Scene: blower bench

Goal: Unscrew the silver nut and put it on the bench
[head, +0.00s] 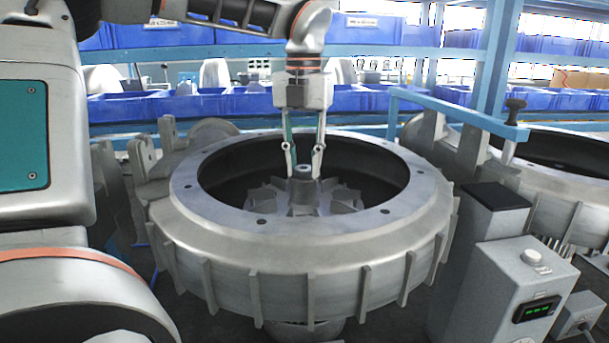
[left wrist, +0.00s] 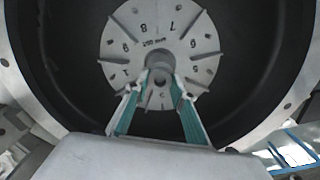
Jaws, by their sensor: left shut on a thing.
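The silver nut (head: 303,170) sits at the hub of the bladed impeller (head: 345,199), inside the round grey blower housing (head: 300,240). My left gripper (head: 302,176) points straight down into the housing opening, with a fingertip on either side of the nut. In the left wrist view, the fingertips (left wrist: 160,73) are shut on the nut at the centre of the numbered impeller disc (left wrist: 124,46). The nut is partly hidden by the fingers there, so its thread cannot be seen. My right gripper is not in view.
A grey control box (head: 515,290) with a white knob and green display stands at the right front. A blue bar with a black knob (head: 515,104) reaches in at the right. Another housing (head: 570,150) stands behind it. Shelves of blue bins (head: 375,30) line the back.

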